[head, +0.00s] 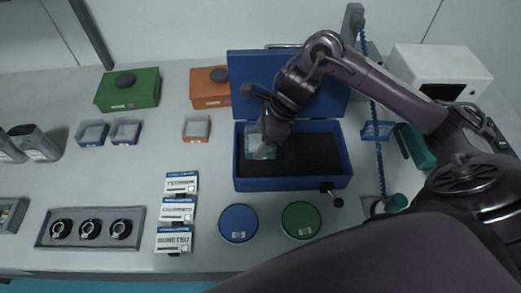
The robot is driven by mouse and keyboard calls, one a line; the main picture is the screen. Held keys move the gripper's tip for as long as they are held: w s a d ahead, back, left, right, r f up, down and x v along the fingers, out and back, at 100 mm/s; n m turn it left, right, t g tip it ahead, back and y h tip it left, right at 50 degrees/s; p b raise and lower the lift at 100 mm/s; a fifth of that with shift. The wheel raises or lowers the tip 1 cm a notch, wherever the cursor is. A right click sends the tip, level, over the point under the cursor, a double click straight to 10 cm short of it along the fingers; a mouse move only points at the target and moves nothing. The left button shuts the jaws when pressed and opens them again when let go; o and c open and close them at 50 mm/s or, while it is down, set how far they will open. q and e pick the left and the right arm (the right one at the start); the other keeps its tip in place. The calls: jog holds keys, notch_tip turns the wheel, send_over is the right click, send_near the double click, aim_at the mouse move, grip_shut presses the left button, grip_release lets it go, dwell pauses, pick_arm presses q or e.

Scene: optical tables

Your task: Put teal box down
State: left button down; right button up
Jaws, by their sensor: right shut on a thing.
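The teal box (259,155) is small with a pale top. In the head view it shows at the left compartment of the open blue case (240,180). My right gripper (267,147) reaches down from above and is shut on the teal box. The gripper hides part of the box, and I cannot tell whether its underside touches the case floor. The case's right compartment looks empty and dark. My left gripper is not in view.
The case's raised blue lid (250,68) stands behind. Left of it are an orange box (209,95), a small orange tray (197,128) and a green box (115,97). A blue round container (238,222) and a green one (300,219) stand in front.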

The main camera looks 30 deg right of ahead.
jog(key=shift+f, duration=2.35)
jog(key=shift+f, duration=0.1)
jog(key=shift+f+b, duration=0.1)
jog(key=shift+b, duration=0.25)
jog(key=o, duration=1)
jog(key=shift+r+p, duration=0.35)
jog(key=shift+p, duration=0.05)
jog(key=v, duration=1.1)
jog(key=shift+d+r, duration=0.2)
jog(key=shift+r, duration=0.1)
